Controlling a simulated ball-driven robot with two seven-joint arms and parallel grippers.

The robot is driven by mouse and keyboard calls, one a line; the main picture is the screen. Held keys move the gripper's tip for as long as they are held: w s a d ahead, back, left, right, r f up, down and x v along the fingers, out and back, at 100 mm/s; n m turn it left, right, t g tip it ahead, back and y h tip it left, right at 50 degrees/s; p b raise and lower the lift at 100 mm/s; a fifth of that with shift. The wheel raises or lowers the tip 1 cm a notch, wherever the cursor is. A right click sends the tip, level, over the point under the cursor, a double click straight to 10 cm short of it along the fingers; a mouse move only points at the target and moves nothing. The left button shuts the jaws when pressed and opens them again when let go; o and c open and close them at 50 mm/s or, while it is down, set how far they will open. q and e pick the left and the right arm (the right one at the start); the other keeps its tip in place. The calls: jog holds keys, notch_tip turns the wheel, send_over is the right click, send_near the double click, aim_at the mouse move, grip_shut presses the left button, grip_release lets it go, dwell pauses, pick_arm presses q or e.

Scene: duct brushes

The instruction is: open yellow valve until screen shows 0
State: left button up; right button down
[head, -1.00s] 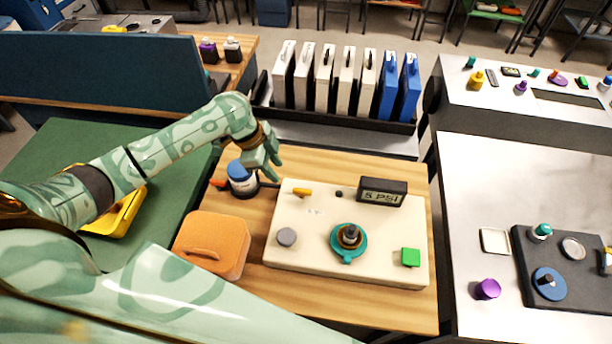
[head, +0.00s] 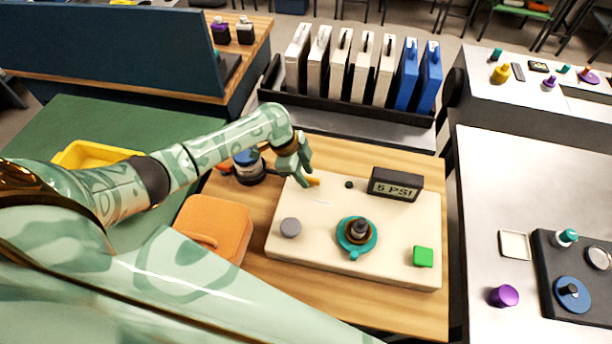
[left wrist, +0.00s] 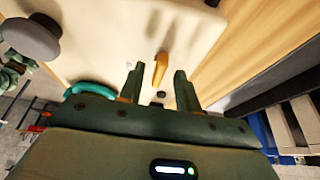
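The yellow valve handle (head: 312,182) sits at the upper left of a cream panel box (head: 330,265). In the left wrist view the valve (left wrist: 161,68) stands just beyond and between the two fingertips. My left gripper (head: 304,176) is above the panel's upper left corner, right by the valve; in the left wrist view the gripper (left wrist: 158,82) has its fingers apart with nothing between them that I can see held. The black screen (head: 396,184) at the panel's upper right reads what looks like 5 or 6 PSI. My right gripper is not in view.
The panel also carries a teal wheel (head: 356,236), a grey knob (head: 290,228) and a green button (head: 423,257). An orange case (head: 214,228) and a blue-topped jar (head: 249,168) stand left of it. Binders (head: 365,70) stand behind.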

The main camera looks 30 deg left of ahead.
pick_arm(q)
jog(key=shift+d+f, duration=0.2)
jog(key=shift+f, duration=0.1)
grip_shut()
